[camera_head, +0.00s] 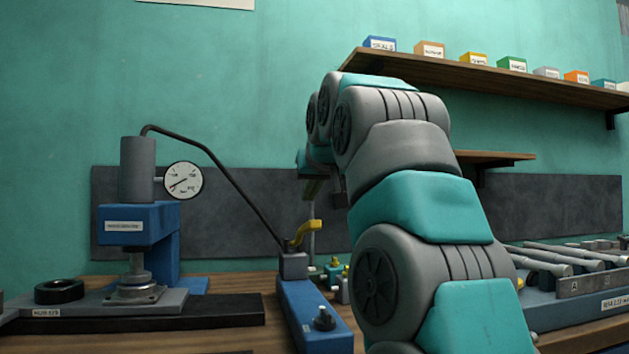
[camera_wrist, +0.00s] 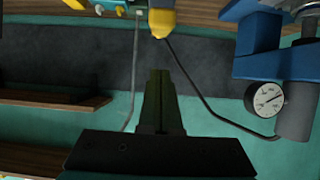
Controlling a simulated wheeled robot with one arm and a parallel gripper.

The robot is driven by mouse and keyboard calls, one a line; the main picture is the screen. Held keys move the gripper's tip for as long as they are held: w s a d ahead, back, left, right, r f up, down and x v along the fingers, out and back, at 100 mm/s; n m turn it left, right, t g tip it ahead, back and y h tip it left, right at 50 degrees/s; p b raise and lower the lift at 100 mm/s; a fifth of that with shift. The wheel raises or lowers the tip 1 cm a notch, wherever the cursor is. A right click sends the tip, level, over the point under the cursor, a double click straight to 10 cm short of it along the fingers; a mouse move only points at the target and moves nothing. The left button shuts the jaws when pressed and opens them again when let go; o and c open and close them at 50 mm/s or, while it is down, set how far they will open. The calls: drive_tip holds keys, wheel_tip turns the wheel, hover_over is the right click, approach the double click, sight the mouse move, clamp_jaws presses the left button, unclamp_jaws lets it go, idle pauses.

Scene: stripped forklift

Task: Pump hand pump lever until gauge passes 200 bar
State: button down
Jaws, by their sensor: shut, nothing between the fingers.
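The hand pump (camera_head: 312,315) is a blue body with a grey block on the bench. Its lever has a yellow grip (camera_head: 305,232), just below my gripper (camera_head: 313,190) in the head view. In the wrist view the yellow grip (camera_wrist: 162,22) lies just beyond the tips of my gripper (camera_wrist: 157,72), with a visible gap. My gripper is shut and empty. The round white gauge (camera_head: 183,180) is on the press cylinder; it also shows in the wrist view (camera_wrist: 265,100). Its needle is visible, but the figures are too small to read.
A blue press (camera_head: 140,225) stands left of the pump. A black hose (camera_head: 230,180) runs from its cylinder to the pump. Small fittings (camera_head: 338,275) sit right of the pump. A tool tray (camera_head: 575,290) is at the right. Shelves (camera_head: 490,78) with small boxes hang above.

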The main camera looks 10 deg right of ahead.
drive_tip(key=shift+s+f, duration=0.3)
drive_tip(key=shift+f, duration=0.55)
drive_tip(key=shift+s+f, duration=0.25)
drive_tip(key=shift+f, duration=0.55)
drive_tip(key=shift+f+b, duration=0.1)
drive_tip(key=shift+b, duration=0.25)
